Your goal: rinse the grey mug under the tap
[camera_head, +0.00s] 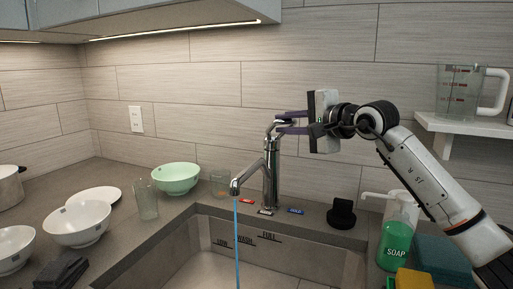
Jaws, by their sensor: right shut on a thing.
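The chrome tap (271,175) stands behind the sink, and a thin blue stream of water (237,240) runs from its spout into the basin. My right gripper (287,123) is at the top of the tap, its fingers shut on the tap lever. The sink basin (190,268) is partly in view at the bottom, with "LOW", "WASH" and "FULL" marks on its back wall. I cannot make out a grey mug in this view. My left gripper does not show.
Bowls (78,224), a green bowl (176,178), a plate and glasses (146,200) stand left of the sink. A soap bottle (397,238) and sponges (440,258) are at right. A black object (341,213) sits behind the sink. A shelf (462,124) holds a measuring jug.

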